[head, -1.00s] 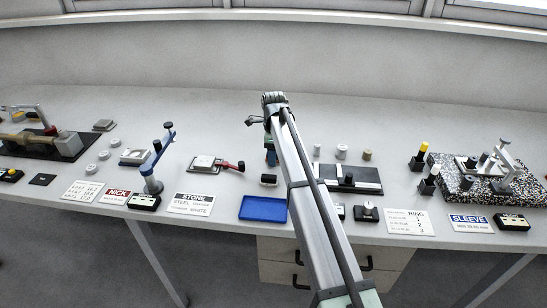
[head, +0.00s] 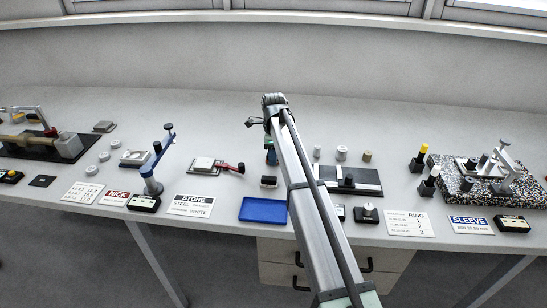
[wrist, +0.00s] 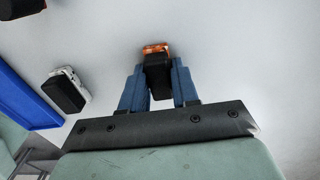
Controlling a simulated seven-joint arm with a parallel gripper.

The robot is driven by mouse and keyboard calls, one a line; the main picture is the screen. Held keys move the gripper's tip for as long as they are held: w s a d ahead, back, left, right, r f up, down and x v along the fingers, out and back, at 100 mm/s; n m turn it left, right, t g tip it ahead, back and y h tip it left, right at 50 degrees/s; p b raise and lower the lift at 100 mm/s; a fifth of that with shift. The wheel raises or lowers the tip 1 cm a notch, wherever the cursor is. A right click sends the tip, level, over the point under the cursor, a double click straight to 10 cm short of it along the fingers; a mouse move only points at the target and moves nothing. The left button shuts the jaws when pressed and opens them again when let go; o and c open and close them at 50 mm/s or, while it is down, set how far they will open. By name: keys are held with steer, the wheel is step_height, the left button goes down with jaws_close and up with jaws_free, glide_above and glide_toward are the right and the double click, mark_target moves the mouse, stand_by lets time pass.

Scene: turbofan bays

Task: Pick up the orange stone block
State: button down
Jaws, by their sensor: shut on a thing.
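The orange stone block (wrist: 156,47) shows in the wrist view as an orange end on a black body. My gripper (wrist: 159,75) has its two blue fingers on either side of the black body and is shut on it. The orange end sticks out past the fingertips. I cannot tell whether the block is clear of the bench.
A black block with a white side (wrist: 66,91) stands beside the gripper; it also shows in the head view (head: 268,181). A blue tray (head: 263,211) lies at the bench's front edge. A dark fixture plate (head: 366,187) is right of my arm.

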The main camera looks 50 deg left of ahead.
step_height(320, 180, up, 10)
stand_by(0.6)
steer(key=c, duration=1.4)
jaws_free()
steer(key=c, duration=0.4)
steer(key=s+a, duration=0.3)
steer(key=s, duration=0.3)
steer(key=s+a+n, duration=0.1)
steer(key=s+a, duration=0.2)
steer(key=s, duration=0.3)
steer(key=s+a+n, duration=0.1)
steer(key=s+a, duration=0.1)
steer(key=s, duration=0.4)
steer(key=shift+a+f, duration=0.3)
steer(key=shift+a, duration=0.1)
steer(key=shift+s+a+m, duration=0.7)
steer(key=shift+a+m, duration=0.3)
steer(key=shift+a, duration=0.05)
